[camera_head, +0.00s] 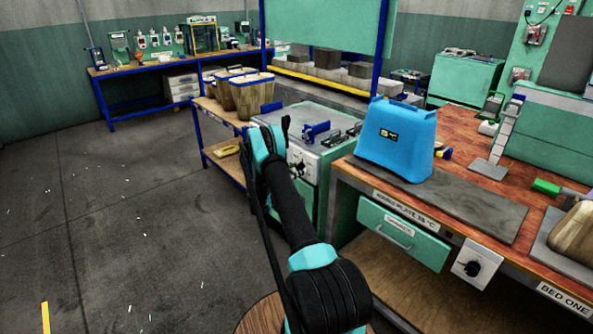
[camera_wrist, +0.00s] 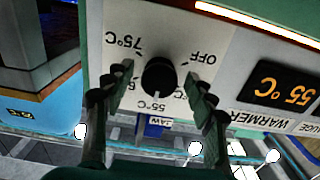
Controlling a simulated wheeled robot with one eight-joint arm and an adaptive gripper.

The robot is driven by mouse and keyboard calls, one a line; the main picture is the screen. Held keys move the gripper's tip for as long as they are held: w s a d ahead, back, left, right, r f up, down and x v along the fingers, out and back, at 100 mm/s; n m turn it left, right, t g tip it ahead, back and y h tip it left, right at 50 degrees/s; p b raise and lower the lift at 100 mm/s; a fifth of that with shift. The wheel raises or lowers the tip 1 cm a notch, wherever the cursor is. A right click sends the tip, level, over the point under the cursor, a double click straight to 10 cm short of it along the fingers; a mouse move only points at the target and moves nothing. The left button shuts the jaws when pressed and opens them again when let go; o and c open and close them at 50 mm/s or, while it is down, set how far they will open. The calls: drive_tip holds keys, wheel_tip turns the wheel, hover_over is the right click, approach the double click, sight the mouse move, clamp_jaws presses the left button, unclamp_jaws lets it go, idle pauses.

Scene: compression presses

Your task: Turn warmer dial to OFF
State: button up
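The warmer dial (camera_wrist: 158,75) is a round black knob on a white plate, seen close in the wrist view. Marks around it include OFF at right, 75°C at left and 55°C below. I cannot make out its pointer clearly. The display (camera_wrist: 283,92) beside the WARMER label reads 55 °C. My gripper (camera_wrist: 158,98) is open and empty, one finger on each side of the dial in the picture; contact does not show. In the head view the dial (camera_head: 298,168) is on the green warmer's front, right of my arm's end. My fingers are mostly hidden there.
The green warmer cabinet (camera_head: 333,160) has blue and metal parts on top. A wooden bench to its right carries a blue case (camera_head: 396,140) and has another black knob (camera_head: 472,268) at its front. Baskets (camera_head: 250,93) stand on a shelf behind.

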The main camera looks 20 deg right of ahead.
drive_tip(key=c, duration=1.1)
drive_tip(key=shift+c, duration=0.2)
drive_tip(key=shift+n, duration=0.3)
drive_tip(key=n, duration=0.4)
drive_tip(key=shift+n, duration=0.3)
drive_tip(key=n, duration=0.4)
drive_tip(key=shift+n, duration=0.3)
drive_tip(key=n, duration=0.3)
drive_tip(key=shift+n, duration=0.3)
drive_tip(key=n, duration=0.3)
drive_tip(key=shift+s+n, duration=0.1)
drive_tip(key=shift+n, duration=0.2)
drive_tip(key=n, duration=0.6)
drive_tip(key=shift+r+n, duration=0.1)
drive_tip(key=shift+n, duration=0.3)
